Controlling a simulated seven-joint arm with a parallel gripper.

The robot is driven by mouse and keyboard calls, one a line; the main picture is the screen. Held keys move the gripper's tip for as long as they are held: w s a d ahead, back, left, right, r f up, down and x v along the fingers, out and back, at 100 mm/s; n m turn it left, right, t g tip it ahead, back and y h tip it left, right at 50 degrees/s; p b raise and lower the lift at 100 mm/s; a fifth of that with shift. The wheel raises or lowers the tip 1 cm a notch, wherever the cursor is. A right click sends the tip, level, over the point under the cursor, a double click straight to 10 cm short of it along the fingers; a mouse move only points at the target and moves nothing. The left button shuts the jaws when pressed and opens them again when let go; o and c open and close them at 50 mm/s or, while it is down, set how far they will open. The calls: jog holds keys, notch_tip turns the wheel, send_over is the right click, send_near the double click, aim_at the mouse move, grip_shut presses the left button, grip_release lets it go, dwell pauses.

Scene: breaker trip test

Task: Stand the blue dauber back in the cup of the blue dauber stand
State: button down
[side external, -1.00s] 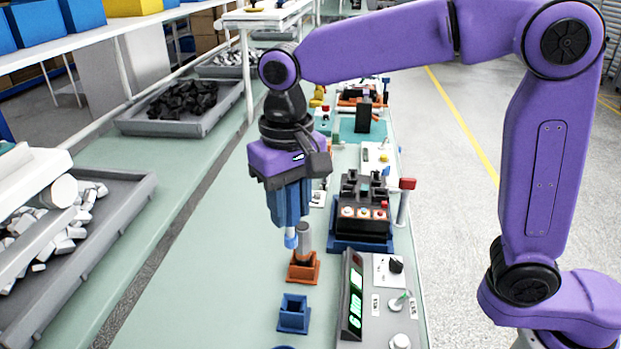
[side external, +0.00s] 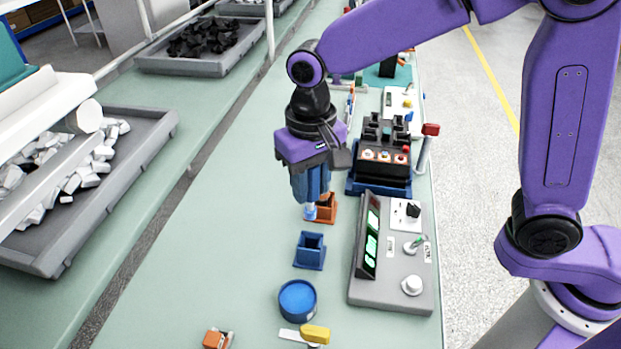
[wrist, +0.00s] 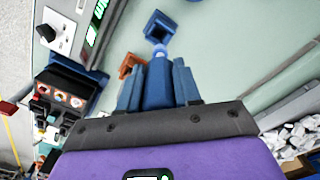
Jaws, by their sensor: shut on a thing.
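The blue dauber stand (side external: 310,252) is a small square blue cup on the green bench. Its opening shows empty. It also shows in the wrist view (wrist: 158,24), just beyond the fingertips. My gripper (side external: 312,196) points down with its blue fingers shut on the blue dauber (side external: 311,213). Only the dauber's pale and blue lower end shows below the fingers in the side view. In the wrist view the dauber's end (wrist: 160,51) shows between the fingers, close to the stand in the picture. The dauber is behind the stand in the side view, apart from it.
An orange stand (side external: 327,212) is close beside the fingers. A grey console (side external: 395,285) with green displays stands to the right. A round blue container (side external: 297,299) and a yellow-handled tool (side external: 314,334) lie nearer the camera.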

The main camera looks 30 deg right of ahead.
aim_at(311, 210)
jog(key=shift+f, duration=2.85)
jog(key=shift+f, duration=3)
jog(key=c, duration=0.7)
grip_release()
notch_tip(311, 210, up, 17)
jog(key=shift+r, duration=0.15)
